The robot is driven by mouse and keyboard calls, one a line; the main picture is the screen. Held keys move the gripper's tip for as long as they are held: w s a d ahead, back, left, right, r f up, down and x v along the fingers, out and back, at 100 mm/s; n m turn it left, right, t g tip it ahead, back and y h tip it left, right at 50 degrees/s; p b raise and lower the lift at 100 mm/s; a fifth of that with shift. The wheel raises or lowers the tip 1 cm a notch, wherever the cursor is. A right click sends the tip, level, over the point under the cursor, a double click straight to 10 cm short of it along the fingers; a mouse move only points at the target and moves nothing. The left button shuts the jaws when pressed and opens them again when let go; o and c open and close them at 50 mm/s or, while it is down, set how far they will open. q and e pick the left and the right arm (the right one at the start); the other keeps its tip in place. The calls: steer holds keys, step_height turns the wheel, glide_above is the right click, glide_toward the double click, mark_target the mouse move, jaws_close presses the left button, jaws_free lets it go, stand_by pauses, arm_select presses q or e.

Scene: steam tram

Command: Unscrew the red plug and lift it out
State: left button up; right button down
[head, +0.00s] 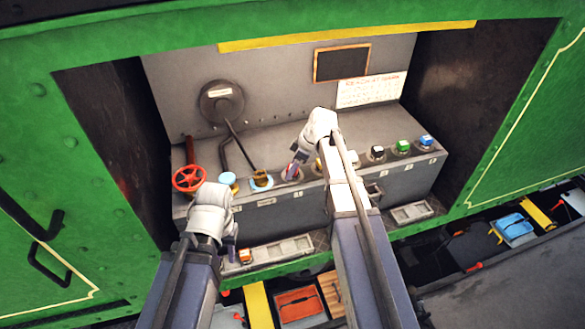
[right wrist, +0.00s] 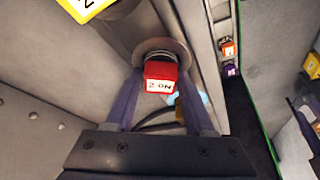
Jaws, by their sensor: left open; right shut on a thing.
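The red plug (right wrist: 161,76), marked "No 2", shows in the right wrist view between the two purple fingers of my right gripper (right wrist: 160,105). A grey threaded part shows behind its head, within a round collar (right wrist: 178,48); I cannot tell how far it is screwed in. In the head view my right gripper (head: 291,171) reaches down to a round socket on the grey bench (head: 300,207), shut on the plug, which is mostly hidden there. My left gripper (head: 231,254) is open and empty, low in front of the bench, beside an orange plug (head: 246,256).
A tray (head: 282,248) lies in front of the bench, another (head: 411,212) to the right. Black (head: 377,153), green (head: 402,147) and blue (head: 426,141) plugs stand at right. A red valve wheel (head: 188,178) and upright lever (head: 242,150) stand left of my right gripper.

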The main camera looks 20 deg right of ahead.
steer(key=shift+n, duration=0.3)
steer(key=shift+n+g, duration=0.3)
steer(key=shift+n, duration=0.3)
steer(key=shift+r, duration=0.15)
steer(key=shift+r+p, duration=3.65)
steer(key=shift+p, duration=0.15)
